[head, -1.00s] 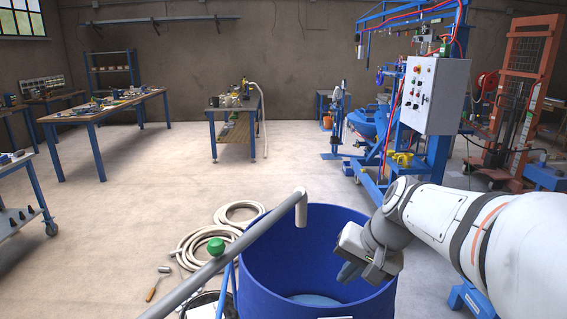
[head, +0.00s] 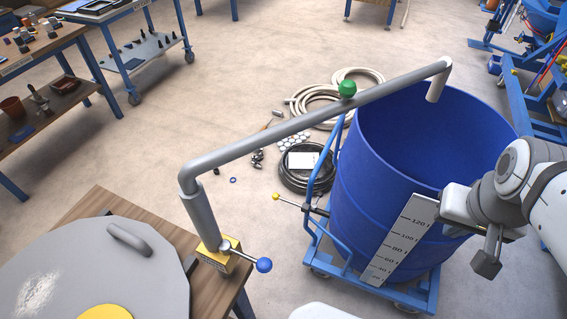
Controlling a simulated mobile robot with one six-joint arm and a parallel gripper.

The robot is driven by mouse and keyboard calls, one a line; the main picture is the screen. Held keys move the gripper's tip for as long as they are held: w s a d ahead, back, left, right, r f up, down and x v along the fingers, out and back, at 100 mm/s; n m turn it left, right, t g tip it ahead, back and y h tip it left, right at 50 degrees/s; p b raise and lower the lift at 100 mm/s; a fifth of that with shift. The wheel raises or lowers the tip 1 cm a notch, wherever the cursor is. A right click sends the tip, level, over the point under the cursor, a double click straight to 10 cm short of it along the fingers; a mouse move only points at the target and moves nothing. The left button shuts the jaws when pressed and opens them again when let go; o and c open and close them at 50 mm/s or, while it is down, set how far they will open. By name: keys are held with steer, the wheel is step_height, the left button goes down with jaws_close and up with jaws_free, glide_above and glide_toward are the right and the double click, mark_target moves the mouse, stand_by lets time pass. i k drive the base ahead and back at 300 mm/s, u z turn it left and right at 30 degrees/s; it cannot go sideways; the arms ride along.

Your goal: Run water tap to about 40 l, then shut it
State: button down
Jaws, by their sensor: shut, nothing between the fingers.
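The water tap is a grey pipe (head: 290,125) rising from a yellow valve block (head: 217,254) at the wooden table's edge. Its lever, with a blue ball (head: 264,265), points right. A white scale (head: 402,240) marked 20 to 120 l runs down the drum's outside. No water surface can be made out inside. My gripper (head: 487,262) is shut and empty at the drum's right side, well away from the lever.
The drum stands on a blue trolley (head: 318,242) with a yellow-knobbed lever (head: 277,196). Coiled hoses (head: 325,98) lie on the floor behind it. A round grey lid (head: 60,270) covers the wooden table (head: 100,205) at front left.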

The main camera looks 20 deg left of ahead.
mark_target(264, 265)
steer(key=u, duration=0.3)
steer(key=k, duration=0.1)
steer(key=u, duration=1.65)
